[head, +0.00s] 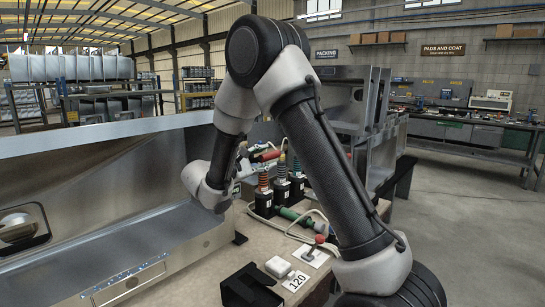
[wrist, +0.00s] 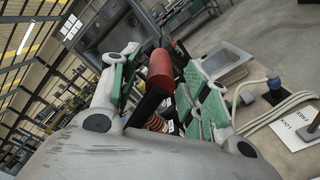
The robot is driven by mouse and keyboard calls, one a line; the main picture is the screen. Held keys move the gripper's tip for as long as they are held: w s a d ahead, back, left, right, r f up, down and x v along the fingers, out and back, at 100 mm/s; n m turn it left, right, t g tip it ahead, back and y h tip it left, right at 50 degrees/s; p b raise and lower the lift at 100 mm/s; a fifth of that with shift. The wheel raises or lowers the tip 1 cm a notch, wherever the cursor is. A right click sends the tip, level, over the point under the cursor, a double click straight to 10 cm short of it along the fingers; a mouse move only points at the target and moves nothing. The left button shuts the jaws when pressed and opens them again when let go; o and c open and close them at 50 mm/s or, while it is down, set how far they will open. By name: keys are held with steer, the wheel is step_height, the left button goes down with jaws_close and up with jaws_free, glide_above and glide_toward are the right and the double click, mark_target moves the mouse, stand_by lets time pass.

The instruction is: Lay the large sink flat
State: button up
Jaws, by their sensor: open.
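A large steel sink (head: 120,262) fills the left of the head view, with a long shiny inner wall and a dark rounded recess (head: 22,228) at its left end. I cannot tell its exact tilt. My gripper (head: 250,163) is over the bench beside the sink's right end, partly hidden by my own arm. In the wrist view my gripper (wrist: 160,82) is open, its green-padded fingers spread on either side of a red cylindrical handle (wrist: 160,68). I cannot tell whether a finger touches the handle. It also shows in the head view (head: 268,155).
Black valve blocks with coloured tops (head: 281,185) and hoses stand on the bench. A red-knobbed lever (head: 318,241), a card marked 120 (head: 296,281) and a black holder (head: 250,287) lie nearer. The floor at right is clear.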

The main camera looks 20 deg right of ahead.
mark_target(272, 155)
steer(key=shift+x, duration=2.3)
jaws_close()
